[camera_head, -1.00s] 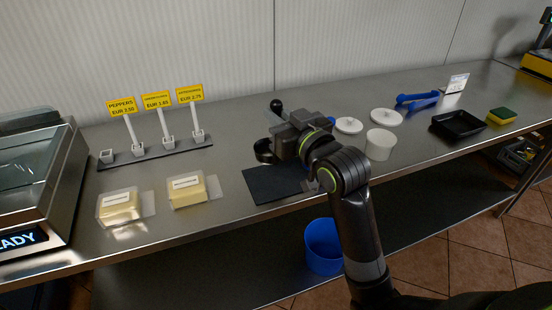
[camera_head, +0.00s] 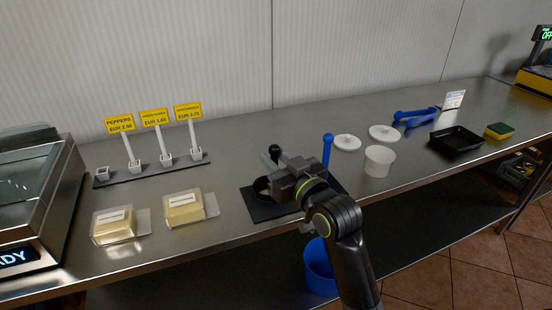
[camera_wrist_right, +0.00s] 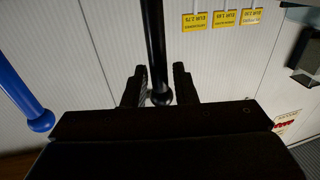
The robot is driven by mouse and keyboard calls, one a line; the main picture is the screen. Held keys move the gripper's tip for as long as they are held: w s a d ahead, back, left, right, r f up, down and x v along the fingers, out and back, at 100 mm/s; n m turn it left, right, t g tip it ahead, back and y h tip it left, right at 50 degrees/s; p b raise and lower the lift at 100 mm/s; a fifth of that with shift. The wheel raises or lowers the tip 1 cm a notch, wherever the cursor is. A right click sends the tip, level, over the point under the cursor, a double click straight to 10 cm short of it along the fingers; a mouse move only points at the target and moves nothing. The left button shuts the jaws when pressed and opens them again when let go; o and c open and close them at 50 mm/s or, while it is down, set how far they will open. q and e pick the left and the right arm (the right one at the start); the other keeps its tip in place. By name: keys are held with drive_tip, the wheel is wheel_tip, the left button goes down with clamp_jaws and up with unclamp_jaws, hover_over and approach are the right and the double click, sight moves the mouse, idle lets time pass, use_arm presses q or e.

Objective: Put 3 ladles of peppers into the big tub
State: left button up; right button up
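My right gripper (camera_head: 284,172) is shut on the upright handle of a black ladle (camera_head: 274,151), just above the dark mat (camera_head: 258,210). In the right wrist view the black ladle handle (camera_wrist_right: 155,45), with its ball end, stands between the two fingers. A dark round bowl (camera_head: 262,186) shows left of the gripper, low over the mat. A blue ladle handle (camera_head: 327,149) stands upright behind my right arm; its lower end is hidden. A white tub (camera_head: 379,161) stands open to the right. I see no peppers. My left gripper is out of view.
Two white lids (camera_head: 347,142) lie behind the tub. Blue tongs (camera_head: 415,117), a black tray (camera_head: 457,140) and a sponge (camera_head: 499,130) are at right. Price signs (camera_head: 154,118), including peppers, and two clear boxes (camera_head: 184,207) are at left. A blue bucket (camera_head: 319,268) is below.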

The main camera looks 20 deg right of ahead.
drive_tip(key=shift+o, duration=1)
drive_tip(key=shift+r, duration=0.25)
drive_tip(key=shift+s+d+f, duration=0.1)
drive_tip(key=shift+s, duration=0.25)
drive_tip(key=p+v, duration=0.2)
drive_tip(key=v, duration=0.9)
drive_tip(key=shift+s+d+f, duration=0.1)
drive_tip(key=shift+s, duration=0.05)
